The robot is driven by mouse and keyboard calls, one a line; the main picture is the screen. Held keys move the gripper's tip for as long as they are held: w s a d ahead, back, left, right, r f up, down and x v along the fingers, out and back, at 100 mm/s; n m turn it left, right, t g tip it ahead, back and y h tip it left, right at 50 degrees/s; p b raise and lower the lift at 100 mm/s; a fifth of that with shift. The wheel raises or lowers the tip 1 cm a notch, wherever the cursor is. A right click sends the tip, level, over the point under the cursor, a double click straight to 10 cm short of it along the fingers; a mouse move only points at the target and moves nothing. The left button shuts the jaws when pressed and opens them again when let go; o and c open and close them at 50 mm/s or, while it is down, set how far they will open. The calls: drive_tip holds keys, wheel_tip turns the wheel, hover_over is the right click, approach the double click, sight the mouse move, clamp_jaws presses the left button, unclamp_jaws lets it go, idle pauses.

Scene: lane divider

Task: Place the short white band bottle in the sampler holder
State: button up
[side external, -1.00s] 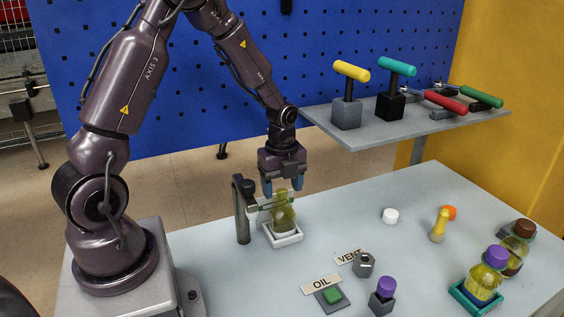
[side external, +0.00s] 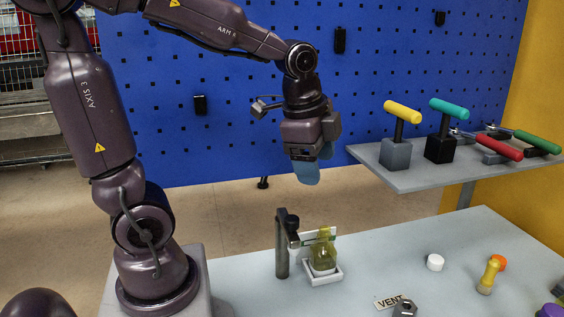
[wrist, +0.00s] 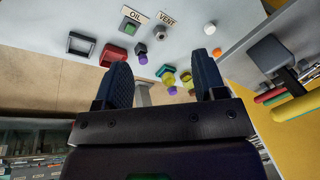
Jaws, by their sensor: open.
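A short yellow-green bottle (side external: 322,255) stands upright, uncapped, in a small white tray-like holder (side external: 324,278), beside a dark post with an arm (side external: 283,245). A pale band seems to go round its lower part, but this is too small to be sure. My gripper (side external: 307,172) is open and empty, well above the bottle and apart from it. In the wrist view its two blue fingers (wrist: 162,66) are spread with nothing between them. The bottle in the holder cannot be made out in the wrist view.
The VENT label (side external: 391,301) is in front. A shelf with handled clamps (side external: 400,180) juts out at right. Black (wrist: 82,43) and red (wrist: 113,53) trays look empty.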

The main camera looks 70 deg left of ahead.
drive_tip(key=s+d+r+n+t+h, duration=0.1)
drive_tip(key=s+d+n, duration=0.3)
drive_tip(key=s+n, duration=0.4)
drive_tip(key=shift+d+r+n+t, duration=0.3)
drive_tip(key=shift+d+r+t, duration=0.1)
drive_tip(key=shift+r+t, duration=0.5)
